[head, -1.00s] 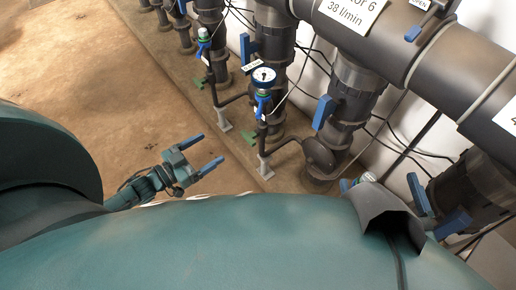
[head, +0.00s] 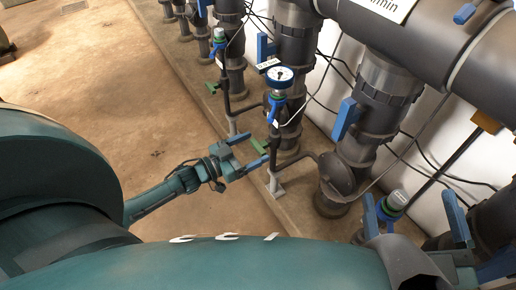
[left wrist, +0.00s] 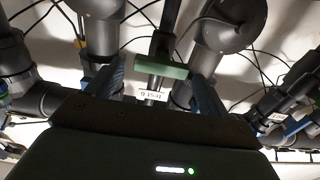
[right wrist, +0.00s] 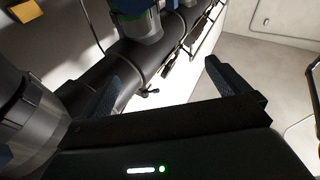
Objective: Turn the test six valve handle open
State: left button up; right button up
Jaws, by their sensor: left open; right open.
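The test six valve handle is a green bar (head: 259,146) low on a thin dark riser below a round gauge. In the left wrist view the green handle (left wrist: 162,68) lies crosswise between my fingers, above a white tag (left wrist: 153,95) reading TEST 6. My left gripper (head: 256,147) is open, with its blue fingers on either side of the handle. I cannot tell whether they touch it. My right gripper (right wrist: 162,72) is open and empty, with a large grey pipe beyond its fingers.
The white-faced gauge (head: 279,75) and a blue valve lever (head: 346,118) are close by. Another green handle (head: 211,87) sits on the riser further back. A thick grey main pipe (head: 420,35) crosses the upper right. The brown floor (head: 110,90) at left is clear.

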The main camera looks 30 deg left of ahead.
aim_at(261, 146)
pick_arm(q)
jog(key=shift+x, duration=1.25)
jog(key=shift+c, duration=0.4)
jog(key=c, duration=0.9)
